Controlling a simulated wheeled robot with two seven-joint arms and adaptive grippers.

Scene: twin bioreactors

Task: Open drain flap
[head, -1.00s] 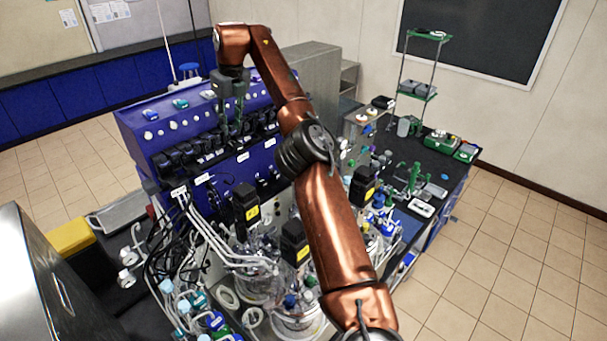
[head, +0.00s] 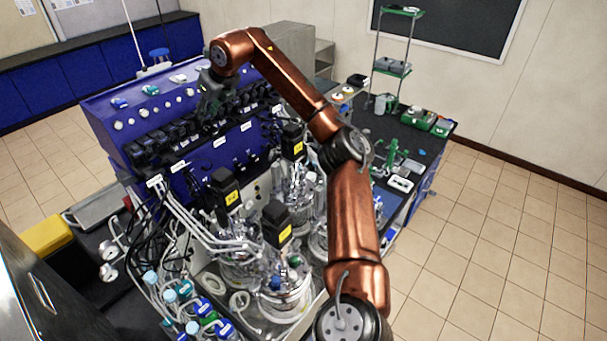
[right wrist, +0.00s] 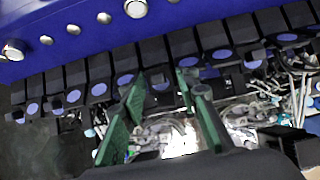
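A long row of black pump heads with flaps runs along the front of the blue cabinet (head: 110,122). In the right wrist view the black pump flaps (right wrist: 72,78) carry round blue discs. I cannot tell which of them is the drain flap. My right gripper (head: 210,97) hangs over this row in the head view, hiding part of it. In the right wrist view its green fingers (right wrist: 162,95) are spread apart with nothing held between them, in front of the middle of the row. Contact with a flap cannot be made out. My left gripper is not in view.
Glass vessels with black motors (head: 277,222) stand below and in front of the cabinet. White and black tubing (head: 205,235) fills the left front. A green-shelved rack (head: 393,70) stands at the back right. The floor (head: 500,240) to the right is clear.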

